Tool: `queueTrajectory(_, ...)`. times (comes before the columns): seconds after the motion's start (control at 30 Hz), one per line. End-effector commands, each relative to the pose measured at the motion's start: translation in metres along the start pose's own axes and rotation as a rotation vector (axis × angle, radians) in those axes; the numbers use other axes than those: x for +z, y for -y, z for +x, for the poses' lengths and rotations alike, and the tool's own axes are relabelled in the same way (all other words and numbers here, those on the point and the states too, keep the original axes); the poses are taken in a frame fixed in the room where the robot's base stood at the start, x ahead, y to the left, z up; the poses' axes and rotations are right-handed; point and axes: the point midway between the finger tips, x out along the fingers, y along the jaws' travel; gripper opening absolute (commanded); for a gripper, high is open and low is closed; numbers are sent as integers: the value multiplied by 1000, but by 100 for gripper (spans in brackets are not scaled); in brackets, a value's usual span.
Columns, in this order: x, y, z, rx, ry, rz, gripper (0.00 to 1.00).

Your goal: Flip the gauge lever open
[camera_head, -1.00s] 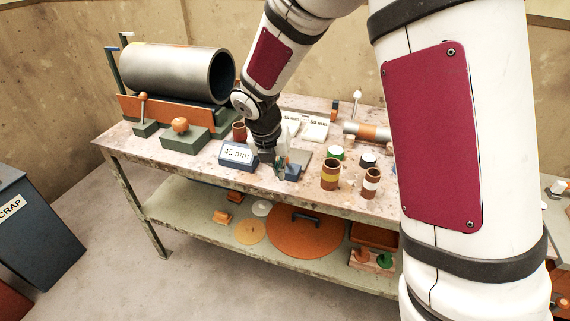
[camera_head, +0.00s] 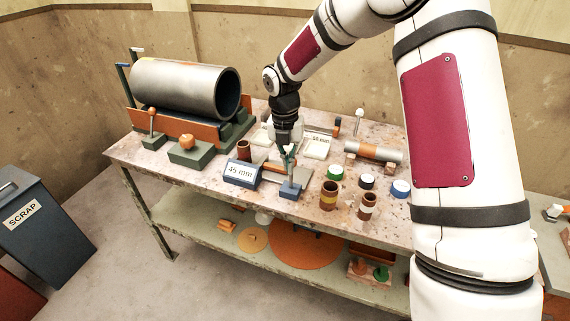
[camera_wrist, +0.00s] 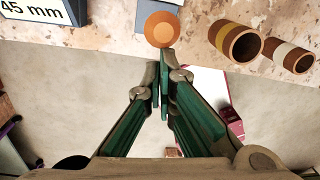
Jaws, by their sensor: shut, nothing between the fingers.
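My gripper (camera_head: 289,152) is shut and empty, pointing down over the front middle of the workbench. It also shows in the wrist view (camera_wrist: 163,75), with its green fingers together. A round orange knob (camera_wrist: 162,28) lies just past the fingertips in the wrist view, above a blue-grey block (camera_wrist: 146,14); I cannot tell if the fingers touch it. In the head view the blue block (camera_head: 290,189) sits at the bench's front edge, just below the fingers. The knob is not clear there, and I cannot make out the lever's arm or its angle.
A blue "45 mm" sign (camera_head: 241,172) stands left of the block. Banded pipe pieces (camera_head: 329,196) and (camera_head: 367,206) stand to its right, with green, black-and-white and blue-and-white round containers behind. A large steel pipe (camera_head: 182,88) rests in a cradle at the back left.

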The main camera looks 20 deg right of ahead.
Motion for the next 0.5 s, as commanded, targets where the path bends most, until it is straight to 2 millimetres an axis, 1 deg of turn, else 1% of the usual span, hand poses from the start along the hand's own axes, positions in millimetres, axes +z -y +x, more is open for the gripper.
queueTrajectory(0.3,27,5,-2,0,1,1,0)
queueTrajectory(0.5,39,7,-2,1,2,0,0)
